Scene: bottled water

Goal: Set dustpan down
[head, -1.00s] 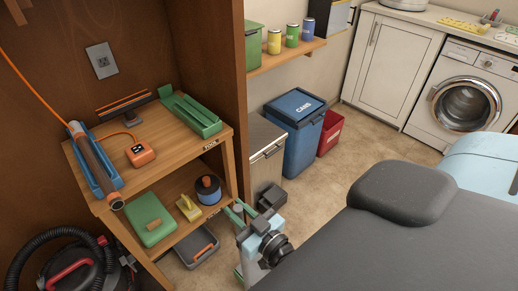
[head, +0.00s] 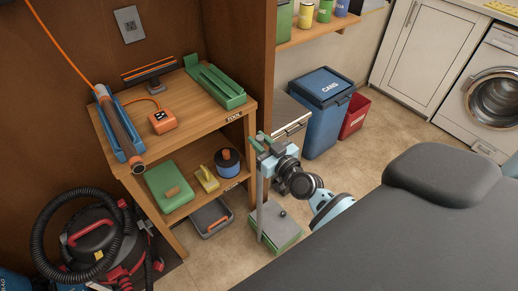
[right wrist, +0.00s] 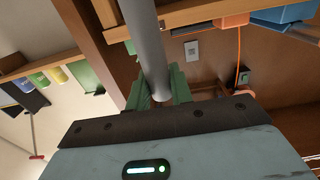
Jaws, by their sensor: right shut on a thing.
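The dustpan (head: 283,229) has a grey pan with green edges and a tall, thin grey handle (head: 261,188). In the head view its pan is low at the floor, right of the wooden shelf unit; I cannot tell if it touches the floor. The handle stands about upright. My right gripper (head: 267,144), with green fingers, is shut on the upper handle. In the right wrist view the grey handle (right wrist: 147,42) runs between the green fingers (right wrist: 154,88). My left gripper is not in view.
The wooden shelf unit (head: 186,227) stands close on the left, with a grey bin (head: 211,216) beneath it. A blue cans bin (head: 323,115) and a red bin (head: 354,116) stand behind. A vacuum (head: 95,240) is at far left. Floor (head: 340,175) is bare right of the dustpan.

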